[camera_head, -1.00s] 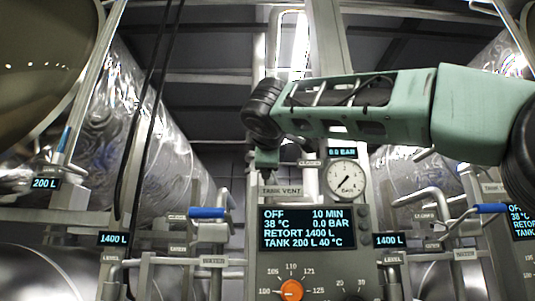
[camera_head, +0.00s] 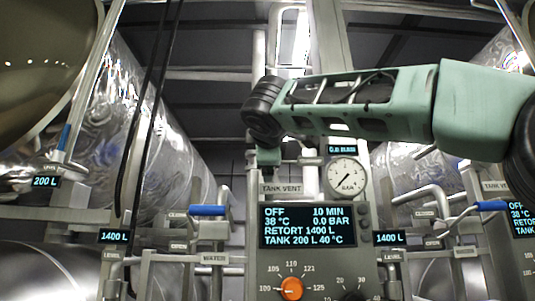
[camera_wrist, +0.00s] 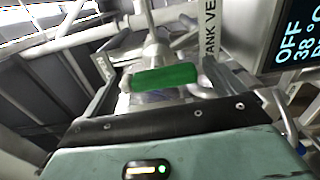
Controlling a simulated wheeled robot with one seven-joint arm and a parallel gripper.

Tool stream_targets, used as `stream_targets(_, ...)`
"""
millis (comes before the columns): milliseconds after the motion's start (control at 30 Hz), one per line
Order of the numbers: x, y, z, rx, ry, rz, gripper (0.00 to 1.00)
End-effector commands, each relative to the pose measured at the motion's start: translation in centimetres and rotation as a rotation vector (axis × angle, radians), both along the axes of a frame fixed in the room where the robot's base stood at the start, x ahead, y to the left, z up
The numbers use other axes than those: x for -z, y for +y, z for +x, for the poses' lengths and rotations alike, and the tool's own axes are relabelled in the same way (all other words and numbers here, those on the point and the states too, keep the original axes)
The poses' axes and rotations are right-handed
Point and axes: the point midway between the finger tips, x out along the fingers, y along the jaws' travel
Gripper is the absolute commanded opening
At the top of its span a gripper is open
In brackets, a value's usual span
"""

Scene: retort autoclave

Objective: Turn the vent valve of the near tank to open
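The vent valve's green handle (camera_wrist: 165,77) shows in the wrist view, lying crosswise in front of a metal pipe fitting. The "TANK VENT" sign (camera_head: 282,189) is on the middle column in the head view; part of it also shows in the wrist view (camera_wrist: 212,40). My gripper (camera_head: 268,157) hangs just above that sign, below my dark wrist joint. In the wrist view, my gripper (camera_wrist: 158,88) looks open, with its fingers apart on either side of the green handle. I cannot tell whether they touch it.
The control panel (camera_head: 315,250) with its lit display and orange dial (camera_head: 290,288) stands below. A round pressure gauge (camera_head: 345,177) is close to the right of my gripper. Blue-handled valves stand left (camera_head: 207,211) and right (camera_head: 490,206). Large shiny tanks flank the column.

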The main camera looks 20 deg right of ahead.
Motion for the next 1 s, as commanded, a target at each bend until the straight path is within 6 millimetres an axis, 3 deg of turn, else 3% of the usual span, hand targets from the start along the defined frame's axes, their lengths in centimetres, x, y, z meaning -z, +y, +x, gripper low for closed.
stream_targets(267, 0.2, 0.6, -1.7, -0.002, -0.002, 0.002, 0.95)
stream_targets(800, 0.2, 4.3, -13.1, -0.003, -0.002, 0.002, 0.95)
stream_targets(1000, 0.1, 5.2, -15.7, -0.003, 0.000, 0.000, 0.95)
